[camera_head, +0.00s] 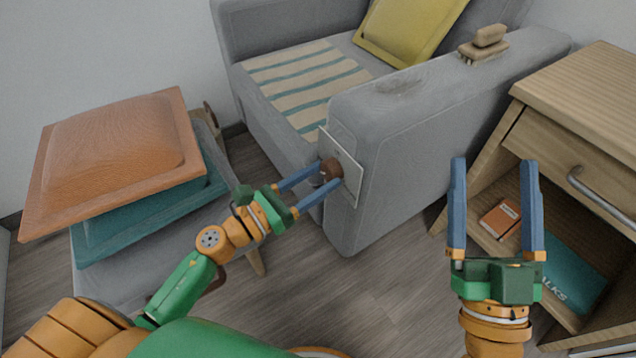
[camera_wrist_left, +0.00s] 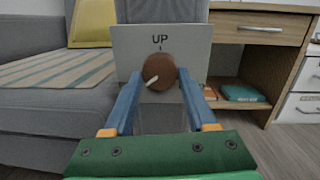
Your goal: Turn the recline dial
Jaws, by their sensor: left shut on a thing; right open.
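The recline dial (camera_head: 331,169) is a round brown knob on a pale plate (camera_head: 347,178) at the front of the grey armchair's arm. In the left wrist view the dial (camera_wrist_left: 160,71) has a white pointer line aimed to the lower left, and the plate (camera_wrist_left: 197,43) reads "UP" above it with a small tick. My left gripper (camera_head: 325,177) is shut on the dial, with one finger on each side of it. My right gripper (camera_head: 497,167) is open and empty, held in front of the wooden side table, apart from the armchair.
The grey armchair (camera_head: 430,125) holds a striped cloth (camera_head: 305,80) and a yellow cushion (camera_head: 405,25); a brush (camera_head: 484,45) lies on its arm. The wooden side table (camera_head: 590,90) stands right, with books (camera_head: 500,218) on its shelf. Stacked cushions (camera_head: 115,150) sit left.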

